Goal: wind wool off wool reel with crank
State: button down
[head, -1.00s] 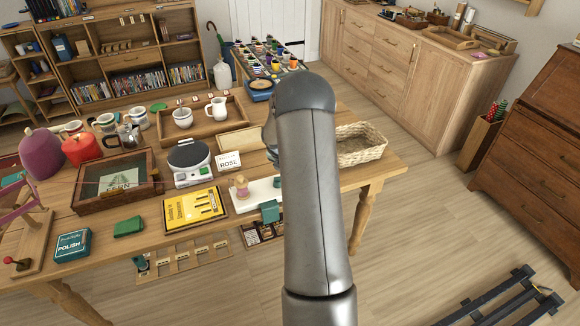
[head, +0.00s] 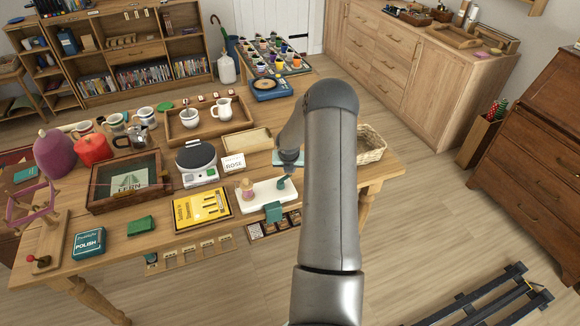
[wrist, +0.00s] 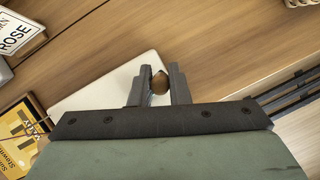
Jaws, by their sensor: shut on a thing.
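A white base board (head: 278,193) lies near the table's front edge with a green clamp (head: 272,212) at its front. A pink wool cone or ball (head: 247,188) stands on its left part. My gripper (head: 285,180) is over the board's right part. In the wrist view my gripper (wrist: 157,88) is shut on a brown wooden knob (wrist: 159,83), apparently a crank handle, above the white board (wrist: 110,80). The crank arm is hidden. A pink reel frame (head: 32,203) on a wooden stand with a red-knobbed crank (head: 40,261) stands at the left.
A yellow book (head: 201,208) and a ROSE card (head: 233,163) lie close to the board. A kitchen scale (head: 197,162) and a glazed FERN case (head: 125,182) are further left. A wicker basket (head: 371,145) sits at the table's right end. A thin pink strand crosses the case.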

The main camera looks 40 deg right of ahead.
dwell(0.3)
jog(key=c, duration=1.4)
grip_release()
jog(key=shift+a, duration=0.1)
jog(key=shift+o, duration=0.2)
jog(key=shift+s+r, duration=0.1)
jog(key=shift+r, duration=0.25)
jog(key=b+v, duration=0.1)
jog(key=v, duration=1.5)
jog(key=shift+r, duration=0.25)
jog(key=shift+s+a, duration=0.1)
